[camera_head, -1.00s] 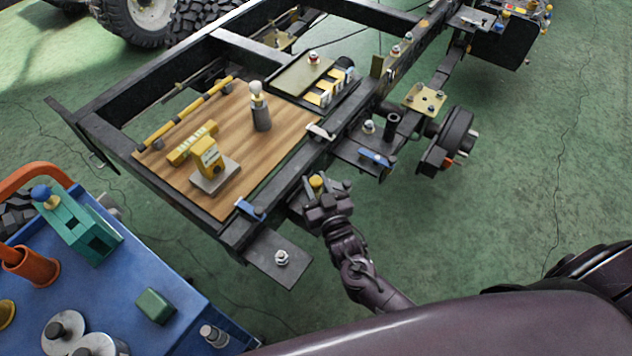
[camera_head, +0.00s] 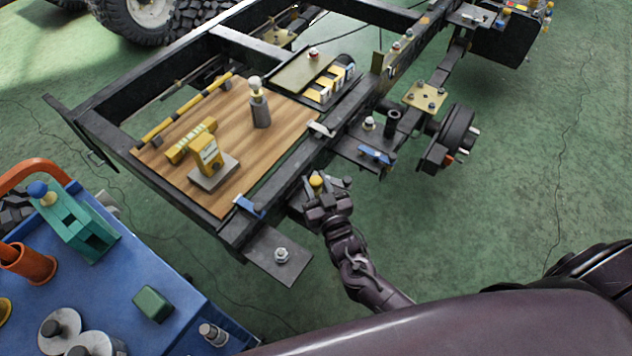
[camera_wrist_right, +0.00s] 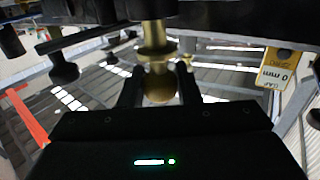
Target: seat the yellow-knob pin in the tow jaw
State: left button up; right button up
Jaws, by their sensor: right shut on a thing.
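The yellow-knob pin (camera_head: 317,181) is at my right gripper (camera_head: 326,190), beside the near rail of the chassis frame. In the right wrist view its round knob (camera_wrist_right: 160,86) sits between the two dark fingers of the gripper (camera_wrist_right: 160,92), which is shut on it. The brass shank (camera_wrist_right: 154,38) runs from the knob toward dark metal parts (camera_wrist_right: 100,38) at the top of that view. I cannot tell whether these are the tow jaw, or whether the shank is inside it; the shank's far end is hidden. My left gripper is out of view.
The chassis rail (camera_head: 280,190) runs close beside my right gripper. A wooden board (camera_head: 225,150) with a yellow gauge (camera_head: 209,155) lies on the frame. A flat plate (camera_head: 262,262) juts out nearby. A blue cart (camera_head: 110,290) stands lower left.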

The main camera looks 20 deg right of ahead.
jog(key=shift+f+b, duration=0.7)
jog(key=shift+f, duration=0.2)
jog(key=o, duration=1)
jog(key=shift+o, duration=0.2)
jog(key=shift+r+p, duration=1.5)
notch_tip(320, 180, up, 5)
jog(key=p, duration=0.4)
jog(key=shift+p, duration=0.4)
